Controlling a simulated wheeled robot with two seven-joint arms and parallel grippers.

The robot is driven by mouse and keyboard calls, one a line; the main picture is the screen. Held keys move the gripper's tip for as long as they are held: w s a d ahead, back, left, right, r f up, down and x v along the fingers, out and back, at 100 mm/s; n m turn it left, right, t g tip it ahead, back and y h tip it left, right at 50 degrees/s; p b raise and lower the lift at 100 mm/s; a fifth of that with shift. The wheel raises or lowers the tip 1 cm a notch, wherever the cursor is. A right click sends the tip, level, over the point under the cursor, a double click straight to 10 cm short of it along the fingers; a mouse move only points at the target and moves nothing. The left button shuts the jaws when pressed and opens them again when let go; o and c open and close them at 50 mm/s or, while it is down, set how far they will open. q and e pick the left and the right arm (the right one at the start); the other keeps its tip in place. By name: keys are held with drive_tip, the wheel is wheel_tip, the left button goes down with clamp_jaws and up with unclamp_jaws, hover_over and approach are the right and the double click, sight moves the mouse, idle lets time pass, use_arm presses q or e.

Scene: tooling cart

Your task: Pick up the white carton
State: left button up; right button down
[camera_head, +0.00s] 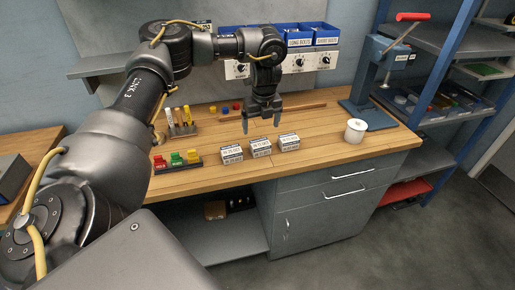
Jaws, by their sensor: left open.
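Several small white cartons with dark printed bands stand in a row on the wooden bench top: a left carton (231,155), a middle carton (260,148) and a right carton (289,142). They look alike, and the print is too small to read surely. My left gripper (261,127) points down above and behind the row, near the middle carton. Its two fingers are apart with nothing between them. It appears clear of the cartons. My right gripper is not in view.
A white spool-like pot (355,131) stands at the right, before a blue press (372,85) with a red handle. A rack with red, green and yellow pieces (177,161) lies left of the cartons. A wooden rod (302,107) lies behind. The bench front edge is clear.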

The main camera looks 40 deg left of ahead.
sight(260, 142)
use_arm(q)
drive_tip(key=f, duration=0.3)
drive_tip(key=a+f, duration=0.1)
drive_tip(key=f, duration=0.1)
drive_tip(key=shift+w+f, duration=0.2)
drive_tip(key=shift+f, duration=0.05)
drive_tip(key=shift+w+f+p, duration=0.1)
drive_tip(key=shift+f+p, duration=0.35)
drive_tip(key=shift+p, duration=0.05)
drive_tip(key=f, duration=0.2)
drive_tip(key=f+p, duration=0.1)
drive_tip(key=f, duration=0.1)
drive_tip(key=shift+w+a+f, duration=0.1)
drive_tip(key=shift+w+a, duration=0.2)
drive_tip(key=shift+w, duration=0.1)
drive_tip(key=shift+c, duration=0.3)
drive_tip(key=c, duration=1.3)
